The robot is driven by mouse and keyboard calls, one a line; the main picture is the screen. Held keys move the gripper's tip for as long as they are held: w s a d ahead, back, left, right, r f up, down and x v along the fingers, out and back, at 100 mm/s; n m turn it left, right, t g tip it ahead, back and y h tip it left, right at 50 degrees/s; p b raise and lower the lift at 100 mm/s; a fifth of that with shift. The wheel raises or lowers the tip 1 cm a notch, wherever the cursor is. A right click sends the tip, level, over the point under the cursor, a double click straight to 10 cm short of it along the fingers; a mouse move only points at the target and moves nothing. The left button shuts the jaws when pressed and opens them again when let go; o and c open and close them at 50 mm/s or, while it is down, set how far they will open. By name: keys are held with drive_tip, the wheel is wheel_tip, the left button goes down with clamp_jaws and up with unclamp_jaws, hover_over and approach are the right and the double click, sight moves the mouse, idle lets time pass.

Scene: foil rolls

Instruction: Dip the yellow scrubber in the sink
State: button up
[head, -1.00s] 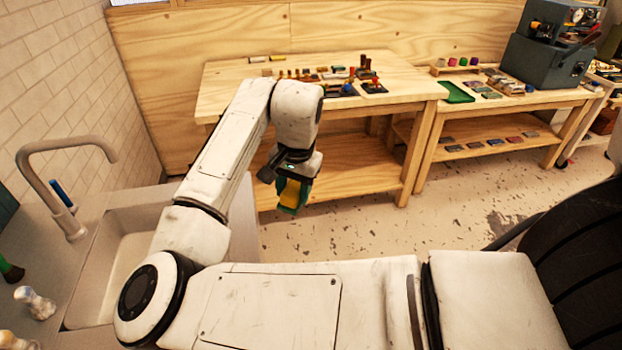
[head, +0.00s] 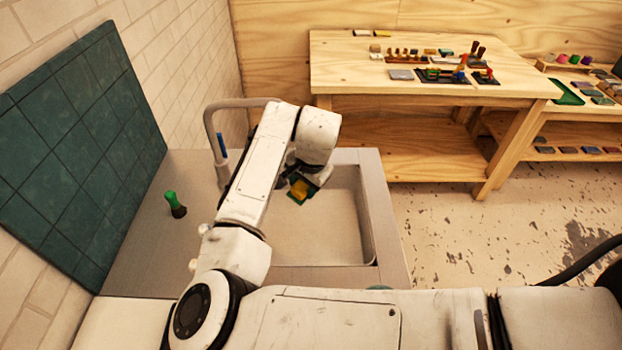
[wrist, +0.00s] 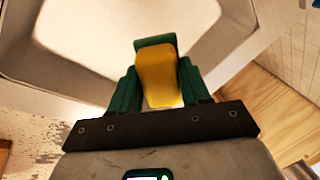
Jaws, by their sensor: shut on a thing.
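The yellow scrubber (wrist: 158,76) is held between the green fingers of my gripper (wrist: 155,90) in the wrist view. A green piece covers its far end. In the head view the scrubber (head: 299,189) shows small below my wrist, with my gripper (head: 300,190) shut on it. The sink (head: 366,225) is a pale basin in a grey counter. My gripper and the scrubber appear over the basin, apart from its bottom as far as I can tell. The sink's rim (wrist: 40,72) also shows in the wrist view. My arm hides part of the basin.
A curved faucet (head: 212,125) with a blue handle stands at the sink's back left, close to my arm. A green-topped tool (head: 175,203) stands on the counter at left. A dark tiled panel (head: 85,150) leans on the wall. A wooden table (head: 340,50) with small items stands behind.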

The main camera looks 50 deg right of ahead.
sight(304, 197)
drive_tip(key=shift+f+b, duration=2.1)
drive_tip(key=shift+f, duration=0.4)
wheel_tip(304, 197, down, 7)
drive_tip(key=b, duration=0.3)
drive_tip(key=shift+r, duration=0.2)
drive_tip(key=shift+r, duration=0.15)
drive_tip(key=shift+r+p, duration=3.9)
drive_tip(key=shift+r, duration=0.8)
drive_tip(key=shift+r, duration=0.1)
wheel_tip(304, 197, up, 2)
drive_tip(key=shift+p, duration=1)
drive_tip(key=shift+r, duration=0.9)
drive_tip(key=shift+s, duration=0.1)
